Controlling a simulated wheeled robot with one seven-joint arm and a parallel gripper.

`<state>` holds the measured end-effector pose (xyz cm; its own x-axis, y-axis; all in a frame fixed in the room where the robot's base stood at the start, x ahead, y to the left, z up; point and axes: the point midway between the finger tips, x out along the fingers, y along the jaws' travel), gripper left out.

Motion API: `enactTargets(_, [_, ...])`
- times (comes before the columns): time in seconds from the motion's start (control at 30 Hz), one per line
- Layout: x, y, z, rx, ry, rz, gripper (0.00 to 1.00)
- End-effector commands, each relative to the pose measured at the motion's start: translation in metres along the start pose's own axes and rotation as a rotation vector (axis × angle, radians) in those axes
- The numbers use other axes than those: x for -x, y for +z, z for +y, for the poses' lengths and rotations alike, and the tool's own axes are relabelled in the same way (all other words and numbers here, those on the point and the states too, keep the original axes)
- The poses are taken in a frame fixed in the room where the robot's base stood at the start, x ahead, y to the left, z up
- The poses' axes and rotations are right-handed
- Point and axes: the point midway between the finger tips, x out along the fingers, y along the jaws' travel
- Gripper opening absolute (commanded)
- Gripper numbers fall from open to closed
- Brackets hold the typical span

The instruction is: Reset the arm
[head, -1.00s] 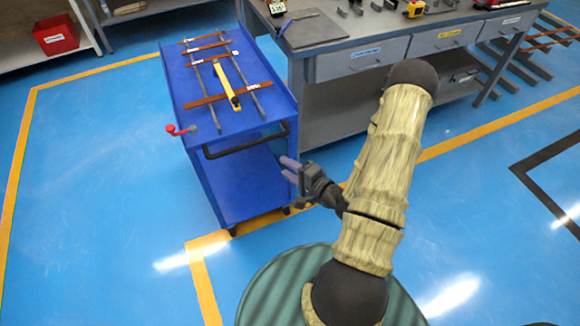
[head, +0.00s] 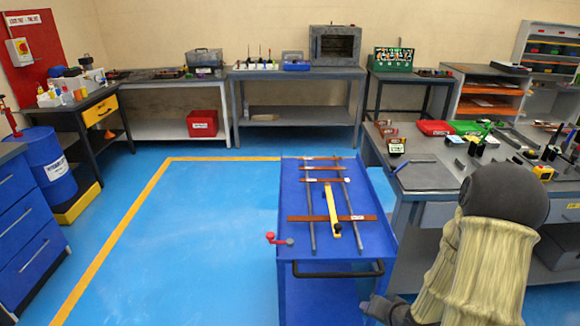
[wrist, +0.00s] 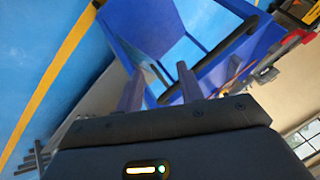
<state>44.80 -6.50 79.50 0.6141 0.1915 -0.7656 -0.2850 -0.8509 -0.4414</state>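My arm shows at the lower right of the head view, with a dark elbow and pale ribbed sleeves. My gripper sits low in the head view, in front of the trolley's right side and mostly cut off by the bottom edge. In the wrist view my gripper (wrist: 160,88) has its two fingers standing apart with nothing between them. The blue trolley (head: 290,222) is beyond the fingers, and its frame and handle also show in the wrist view (wrist: 205,30).
Copper bars (head: 300,218) and a yellow tool (head: 331,208) lie on the trolley top. A red-handled crank (head: 277,238) is at its left edge. A grey workbench (head: 430,180) stands close on the right. The blue floor (head: 190,240) left of the trolley is clear.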

Motion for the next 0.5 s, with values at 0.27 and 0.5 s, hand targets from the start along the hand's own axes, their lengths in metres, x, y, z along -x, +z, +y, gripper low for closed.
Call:
enactTargets(0.27, [0.052, -0.006, -0.026, 0.266, 0.238, -0.11, 0.38])
enactTargets(0.5, [0.101, 0.011, -0.055, 0.387, 0.318, -0.236, 0.38])
